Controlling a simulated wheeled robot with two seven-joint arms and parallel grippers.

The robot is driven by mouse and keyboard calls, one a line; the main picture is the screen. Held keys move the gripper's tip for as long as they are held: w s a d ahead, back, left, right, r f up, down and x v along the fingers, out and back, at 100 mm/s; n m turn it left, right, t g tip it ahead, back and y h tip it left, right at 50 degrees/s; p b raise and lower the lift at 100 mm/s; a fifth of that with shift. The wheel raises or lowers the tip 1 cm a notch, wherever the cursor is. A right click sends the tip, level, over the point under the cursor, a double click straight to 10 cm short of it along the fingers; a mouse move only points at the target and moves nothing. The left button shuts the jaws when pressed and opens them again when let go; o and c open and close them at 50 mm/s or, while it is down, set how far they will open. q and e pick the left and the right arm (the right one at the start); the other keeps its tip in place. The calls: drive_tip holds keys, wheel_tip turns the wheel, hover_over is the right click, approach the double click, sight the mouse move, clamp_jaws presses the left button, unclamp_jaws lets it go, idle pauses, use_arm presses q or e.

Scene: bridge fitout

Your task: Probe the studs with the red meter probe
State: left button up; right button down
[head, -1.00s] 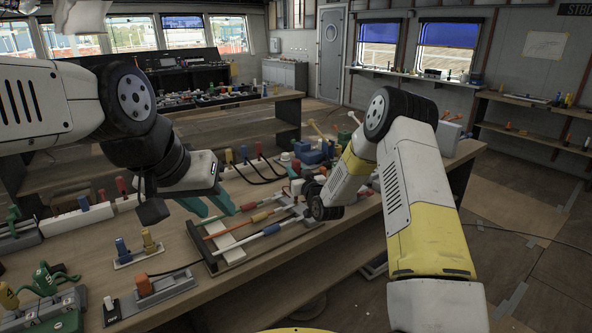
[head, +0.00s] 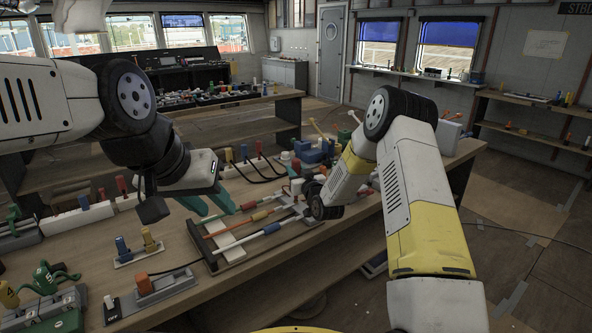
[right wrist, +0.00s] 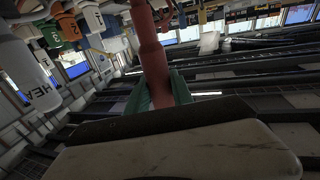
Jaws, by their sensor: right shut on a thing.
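A red rod-like thing (right wrist: 150,50), which looks like the red meter probe, stands between the green fingertips of my right gripper (right wrist: 159,94) in the right wrist view. My right gripper is shut on it; its far end runs out of that view at the top. In the head view my right wrist is over the right part of the bench, and the fingers are hidden behind it. My left gripper (head: 207,202) is open and empty above the bench, left of a frame with coloured rods (head: 212,262). I cannot make out the studs clearly.
On the bench (head: 250,285) are a small holder with blue and yellow plugs (head: 139,258), a grey switch block with an orange part (head: 160,290), and a green item (head: 48,279). Labelled coloured tags (right wrist: 75,25) and a white cylinder (right wrist: 25,75) are close in the right wrist view.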

sight(296, 160)
drive_tip(key=shift+f, duration=0.2)
idle(0.6)
drive_tip(key=shift+r, duration=3.05)
